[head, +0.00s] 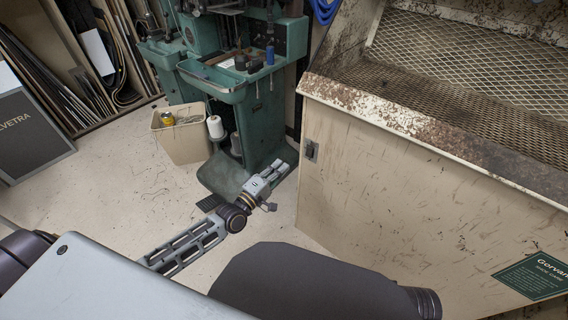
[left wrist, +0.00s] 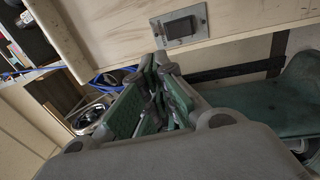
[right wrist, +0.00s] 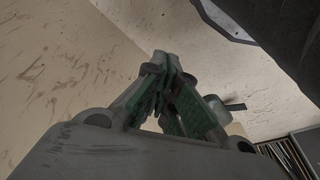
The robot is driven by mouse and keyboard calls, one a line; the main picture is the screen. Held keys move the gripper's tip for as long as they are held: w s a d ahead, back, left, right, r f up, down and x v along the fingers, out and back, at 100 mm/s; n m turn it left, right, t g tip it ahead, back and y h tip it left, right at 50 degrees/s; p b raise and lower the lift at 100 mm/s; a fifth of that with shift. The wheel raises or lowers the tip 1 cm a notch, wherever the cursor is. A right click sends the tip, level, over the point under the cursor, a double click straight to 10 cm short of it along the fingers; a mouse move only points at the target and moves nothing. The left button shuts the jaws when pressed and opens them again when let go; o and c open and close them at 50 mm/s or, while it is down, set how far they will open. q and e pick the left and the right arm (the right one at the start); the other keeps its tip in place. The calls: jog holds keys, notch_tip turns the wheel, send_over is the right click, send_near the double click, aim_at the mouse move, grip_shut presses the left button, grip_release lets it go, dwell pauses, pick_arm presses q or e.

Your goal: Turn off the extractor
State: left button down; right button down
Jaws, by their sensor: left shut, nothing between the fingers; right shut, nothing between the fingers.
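The extractor (head: 400,165) is a large beige, stained cabinet with a mesh-lined hood on the right of the head view. A small grey switch plate (head: 311,150) sits on its side near the left corner. The plate with a dark rocker (left wrist: 180,27) also shows in the left wrist view, above the fingertips and apart from them. Whether the rocker is on or off cannot be told. My left gripper (head: 280,170) is shut and empty, low and left of the switch. My right gripper (right wrist: 165,65) is shut and empty, with a scratched beige surface beyond it; it is outside the head view.
A green stitching machine (head: 255,100) stands on a base just beyond my left gripper. A beige bin (head: 182,138) with a yellow can is beside it. Shelves of sheet material (head: 90,60) line the back left. Open floor (head: 100,195) lies at the left.

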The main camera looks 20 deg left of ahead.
pick_arm(q)
jog(key=shift+s+a+r, duration=0.1)
jog(key=shift+s+a, duration=0.1)
jog(key=shift+s, duration=0.25)
jog(key=shift+s+a+r, duration=0.1)
jog(key=shift+s+a, duration=0.05)
jog(key=shift+s, duration=0.3)
pick_arm(e)
jog(key=shift+s+d+f, duration=0.1)
jog(key=shift+d+f, duration=0.05)
jog(key=shift+f, duration=0.3)
jog(key=shift+s, duration=0.1)
pick_arm(q)
jog(key=shift+m, duration=0.3)
